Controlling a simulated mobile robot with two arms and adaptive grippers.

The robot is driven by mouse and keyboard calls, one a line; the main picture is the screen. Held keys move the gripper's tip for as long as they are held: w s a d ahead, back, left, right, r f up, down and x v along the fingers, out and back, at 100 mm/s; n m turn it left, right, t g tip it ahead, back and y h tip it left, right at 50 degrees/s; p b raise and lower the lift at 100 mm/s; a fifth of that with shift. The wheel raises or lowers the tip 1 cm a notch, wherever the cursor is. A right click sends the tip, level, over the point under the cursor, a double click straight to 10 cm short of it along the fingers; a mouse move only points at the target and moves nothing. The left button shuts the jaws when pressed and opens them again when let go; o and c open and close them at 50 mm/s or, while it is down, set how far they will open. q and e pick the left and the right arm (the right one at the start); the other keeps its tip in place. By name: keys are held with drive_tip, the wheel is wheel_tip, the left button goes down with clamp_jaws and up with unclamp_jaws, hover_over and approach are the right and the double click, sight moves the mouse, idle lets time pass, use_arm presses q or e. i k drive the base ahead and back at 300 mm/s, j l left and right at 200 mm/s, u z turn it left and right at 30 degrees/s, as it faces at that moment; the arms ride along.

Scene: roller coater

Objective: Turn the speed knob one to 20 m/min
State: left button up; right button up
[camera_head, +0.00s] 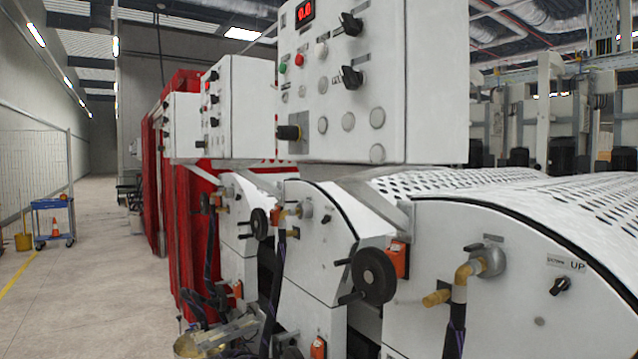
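The nearest white control box (420,90) stands at the top centre. A third black knob or handle (289,132) sticks out at the lower left of the face. I cannot tell which of these is speed knob one; the labels are too small to read. Neither of my grippers shows in the head view.
Further control boxes (247,95) stand behind, to the left. Below are white rounded machine housings (470,230), a black handwheel (374,276), a brass pipe elbow (466,270) and a small UP switch (560,286). A blue cart (53,222) stands far left.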

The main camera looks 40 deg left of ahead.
sight(283, 133)
drive_tip(key=j, duration=1.3)
drive_tip(key=k+j, duration=0.15)
drive_tip(key=j, duration=1.15)
